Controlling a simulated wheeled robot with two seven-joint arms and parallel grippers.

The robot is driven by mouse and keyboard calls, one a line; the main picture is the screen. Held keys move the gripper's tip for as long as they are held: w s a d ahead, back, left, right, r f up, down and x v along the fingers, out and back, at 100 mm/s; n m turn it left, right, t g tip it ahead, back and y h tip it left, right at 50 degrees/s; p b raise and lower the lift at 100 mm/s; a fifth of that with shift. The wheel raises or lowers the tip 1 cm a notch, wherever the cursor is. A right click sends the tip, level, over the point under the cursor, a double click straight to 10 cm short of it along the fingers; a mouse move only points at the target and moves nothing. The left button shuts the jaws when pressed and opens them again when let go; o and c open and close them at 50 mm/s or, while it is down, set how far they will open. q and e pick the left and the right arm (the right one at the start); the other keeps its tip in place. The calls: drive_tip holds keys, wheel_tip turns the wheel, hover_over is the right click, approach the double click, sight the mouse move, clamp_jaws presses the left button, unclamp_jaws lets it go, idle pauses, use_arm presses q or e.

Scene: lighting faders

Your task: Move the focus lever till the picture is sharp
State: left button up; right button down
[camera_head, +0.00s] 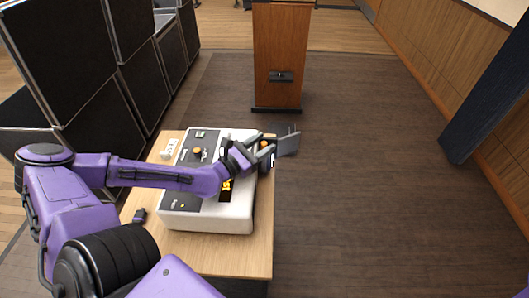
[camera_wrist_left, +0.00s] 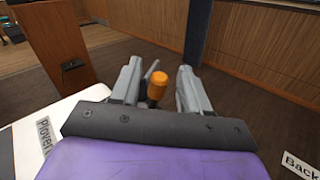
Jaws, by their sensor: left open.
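The white console (camera_head: 205,222) stands on a wooden table, and my left arm reaches across it. A small dark screen (camera_head: 226,188) on the console shows a yellow-orange picture; its sharpness cannot be told at this size. My left gripper (camera_head: 283,143) is at the console's far right edge. In the left wrist view the open left gripper (camera_wrist_left: 159,72) has an orange knob (camera_wrist_left: 157,82) between its fingers, with a gap visible on each side. The knob looks like a lever's end. Its base is hidden by the gripper body. My right gripper is in neither view.
Another orange knob (camera_head: 197,150) sits on the console's dark panel. A white socket block (camera_head: 170,146) and a small dark object (camera_head: 139,215) lie on the table (camera_head: 250,257). A wooden lectern (camera_head: 280,50) stands beyond; black cases (camera_head: 75,60) stack at left. Floor at right is clear.

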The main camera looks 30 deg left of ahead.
use_arm(q)
drive_tip(key=shift+w+d+f, duration=0.15)
drive_tip(key=shift+w+f, duration=0.1)
drive_tip(key=shift+w, duration=0.1)
drive_tip(key=shift+w+r+b, duration=0.2)
drive_tip(key=shift+b, duration=0.1)
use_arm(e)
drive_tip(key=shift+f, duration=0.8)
use_arm(q)
drive_tip(key=shift+r, duration=0.1)
clamp_jaws()
drive_tip(key=shift+w+a+r+p, duration=0.2)
drive_tip(key=shift+w+r+p, duration=0.05)
drive_tip(key=shift+p, duration=0.35)
drive_tip(key=shift+w+a+f+n+g, duration=0.1)
drive_tip(key=shift+w+n+g, duration=0.05)
drive_tip(key=shift+n+g, duration=0.2)
drive_tip(key=shift+f, duration=0.1)
unclamp_jaws()
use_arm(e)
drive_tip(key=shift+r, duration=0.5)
